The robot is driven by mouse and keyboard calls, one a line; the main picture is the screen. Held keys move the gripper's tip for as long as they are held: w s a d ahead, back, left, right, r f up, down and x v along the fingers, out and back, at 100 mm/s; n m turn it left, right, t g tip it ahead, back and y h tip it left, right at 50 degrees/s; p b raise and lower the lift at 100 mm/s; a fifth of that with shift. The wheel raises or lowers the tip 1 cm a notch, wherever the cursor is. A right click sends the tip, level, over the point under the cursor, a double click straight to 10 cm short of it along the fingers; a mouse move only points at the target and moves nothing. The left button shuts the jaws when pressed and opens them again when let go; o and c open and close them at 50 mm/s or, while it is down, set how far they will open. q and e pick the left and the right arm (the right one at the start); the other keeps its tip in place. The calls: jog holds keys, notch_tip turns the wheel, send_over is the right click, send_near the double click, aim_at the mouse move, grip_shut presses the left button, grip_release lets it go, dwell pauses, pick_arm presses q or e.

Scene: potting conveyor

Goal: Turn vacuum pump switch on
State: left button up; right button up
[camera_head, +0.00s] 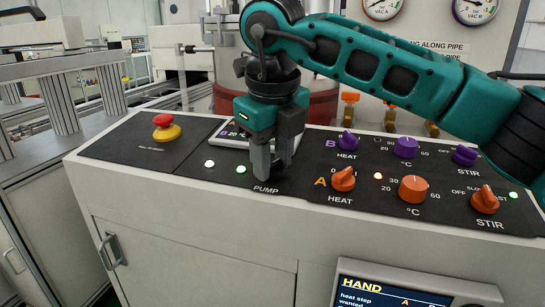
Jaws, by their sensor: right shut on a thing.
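My right gripper (270,168) comes down from above onto the black control panel (200,150), just above the "PUMP" label. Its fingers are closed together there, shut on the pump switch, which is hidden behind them. I cannot tell the switch's position. Left of the fingers are a white light (209,163) and a lit green light (241,169). My left gripper is not in view.
A red emergency button (165,121) on a yellow base is at the panel's left. Purple knobs (406,146) and orange knobs (413,189) fill the right side, under my arm. A screen reading "HAND" (385,292) is below. Two gauges (383,6) hang behind.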

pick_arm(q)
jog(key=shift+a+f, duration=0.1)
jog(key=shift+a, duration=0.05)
pick_arm(e)
jog(key=o, duration=1)
jog(key=shift+o, duration=0.2)
pick_arm(q)
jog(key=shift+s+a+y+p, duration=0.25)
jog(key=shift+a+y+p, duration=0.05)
jog(key=shift+p, duration=0.25)
pick_arm(e)
jog(key=v, duration=1.3)
